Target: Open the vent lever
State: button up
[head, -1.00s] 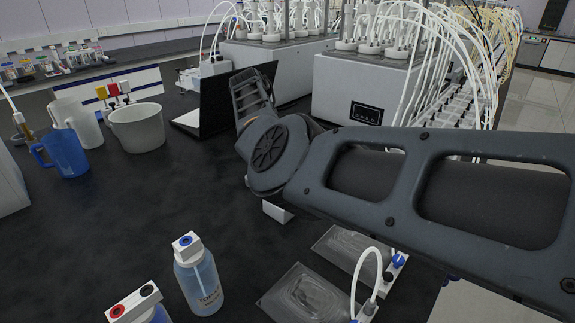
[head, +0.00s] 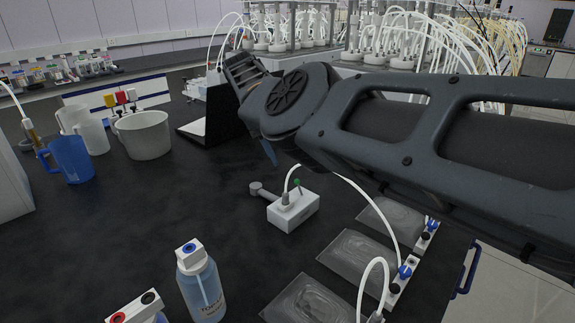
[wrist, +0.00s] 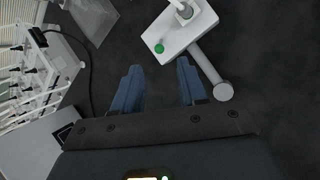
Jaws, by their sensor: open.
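A small white box (head: 293,211) with a green button and a white tube stands on the black bench in the head view. A grey lever with a round end (head: 256,188) sticks out from its left side. In the wrist view the box (wrist: 178,30) is at the top, with the lever (wrist: 208,68) running down to its round end beside my right finger. My gripper (wrist: 159,66) is open and empty, its two blue fingers apart. The lever lies outside the fingers, to their right; whether it touches is unclear. In the head view my arm hides most of the gripper.
A blue-capped bottle (head: 201,284) stands at the front. A blue jug (head: 70,158) and white tub (head: 143,135) stand at the left. Clear bags (head: 352,262) with tubed valves lie at the right. The bench middle is clear.

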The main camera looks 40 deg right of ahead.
jog(key=shift+w+a+r, duration=0.1)
jog(key=shift+w+r, duration=0.25)
jog(key=shift+r, duration=0.3)
